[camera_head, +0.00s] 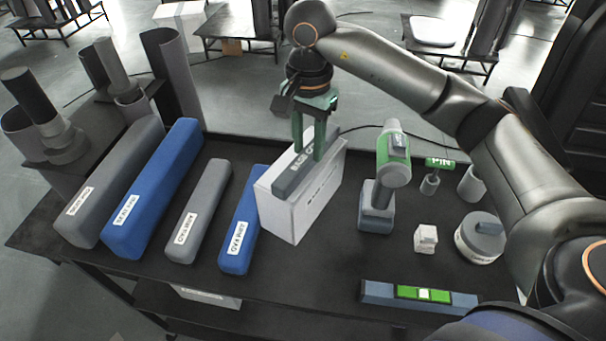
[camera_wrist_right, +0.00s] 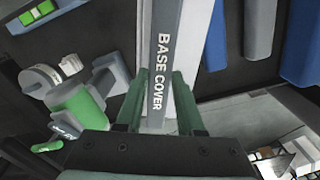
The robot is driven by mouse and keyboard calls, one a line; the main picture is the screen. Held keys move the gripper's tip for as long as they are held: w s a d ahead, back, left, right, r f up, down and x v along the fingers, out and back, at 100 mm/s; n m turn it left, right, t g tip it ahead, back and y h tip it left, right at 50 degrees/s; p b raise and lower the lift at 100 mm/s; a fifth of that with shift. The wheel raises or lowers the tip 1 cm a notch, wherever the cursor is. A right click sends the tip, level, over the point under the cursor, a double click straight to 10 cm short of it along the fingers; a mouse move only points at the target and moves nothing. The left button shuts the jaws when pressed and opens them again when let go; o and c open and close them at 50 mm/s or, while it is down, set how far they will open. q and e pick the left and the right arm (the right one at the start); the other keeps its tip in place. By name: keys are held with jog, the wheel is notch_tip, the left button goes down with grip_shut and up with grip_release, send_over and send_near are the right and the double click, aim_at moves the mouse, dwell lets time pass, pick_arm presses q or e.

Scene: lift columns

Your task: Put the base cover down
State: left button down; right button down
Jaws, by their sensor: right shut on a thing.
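The base cover (camera_head: 290,181) is a grey bar with a white label. In the right wrist view the base cover (camera_wrist_right: 161,75) reads "BASE COVER" and runs between the two fingers (camera_wrist_right: 158,100). The white box (camera_wrist_right: 187,62) shows beneath it. My left gripper is not in view.
Padded bars, grey (camera_head: 120,170) and blue (camera_head: 160,185), lie to the left on the dark table. A green-grey power tool (camera_head: 392,160), a round grey-white tape (camera_head: 480,240) and a level (camera_head: 425,295) are to the right. Grey tubes (camera_head: 172,70) stand at the back left.

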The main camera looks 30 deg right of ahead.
jog(key=shift+f+p, duration=0.3)
jog(key=shift+f, duration=2.45)
jog(key=shift+f, duration=0.2)
jog(key=c, duration=0.5)
grip_release()
jog(key=shift+r, duration=0.15)
notch_tip(320, 180, up, 12)
jog(key=shift+r, duration=0.1)
